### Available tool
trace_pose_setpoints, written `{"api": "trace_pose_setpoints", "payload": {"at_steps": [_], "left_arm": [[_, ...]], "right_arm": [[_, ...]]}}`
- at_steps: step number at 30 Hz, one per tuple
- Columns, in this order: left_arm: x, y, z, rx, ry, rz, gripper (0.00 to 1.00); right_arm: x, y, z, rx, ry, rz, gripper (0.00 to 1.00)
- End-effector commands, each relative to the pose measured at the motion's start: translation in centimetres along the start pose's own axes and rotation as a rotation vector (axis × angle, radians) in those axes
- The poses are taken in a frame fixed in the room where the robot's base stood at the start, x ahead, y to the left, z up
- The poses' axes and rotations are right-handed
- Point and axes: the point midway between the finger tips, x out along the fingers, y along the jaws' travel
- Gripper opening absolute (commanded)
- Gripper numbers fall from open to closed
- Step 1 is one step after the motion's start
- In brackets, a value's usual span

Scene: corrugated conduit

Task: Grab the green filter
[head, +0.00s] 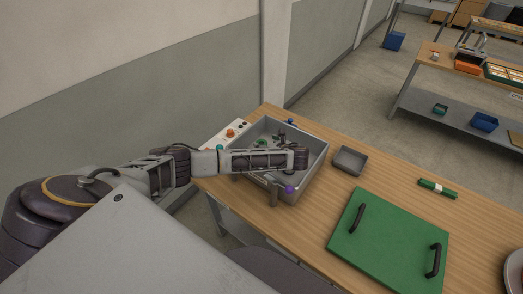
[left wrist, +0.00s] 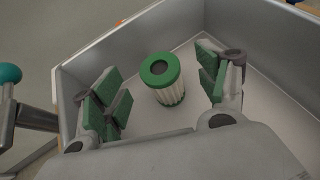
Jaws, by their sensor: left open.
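The green filter (left wrist: 161,72) stands upright in the grey metal bin (left wrist: 262,45), with a green ring top and a pale pleated body. My left gripper (left wrist: 158,86) is open, its green-padded fingers on either side of the filter, with a gap on both sides in the left wrist view. No contact shows. In the head view, my left arm reaches over the bin (head: 312,165) and covers part of it. A small green ring in the bin there looks like the filter (head: 262,142). My right gripper is not in view.
The bin's walls stand close around my left gripper. On the wooden table (head: 390,178) are a small grey tray (head: 349,160), a green panel with two black handles (head: 385,245) and a green-and-white piece (head: 437,189). A control box with buttons (head: 226,135) stands beside the bin.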

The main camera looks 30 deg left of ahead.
Motion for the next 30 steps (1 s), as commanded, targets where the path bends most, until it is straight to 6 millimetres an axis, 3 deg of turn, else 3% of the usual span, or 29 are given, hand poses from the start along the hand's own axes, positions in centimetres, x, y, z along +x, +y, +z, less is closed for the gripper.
{"api": "trace_pose_setpoints", "payload": {"at_steps": [18,30], "left_arm": [[4.7,0.2,-0.5,0.000,-0.001,0.000,0.74],[5.1,0.2,-0.6,0.000,0.000,0.000,0.74]], "right_arm": [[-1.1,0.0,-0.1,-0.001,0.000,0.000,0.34],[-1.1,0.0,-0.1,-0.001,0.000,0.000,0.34]]}}
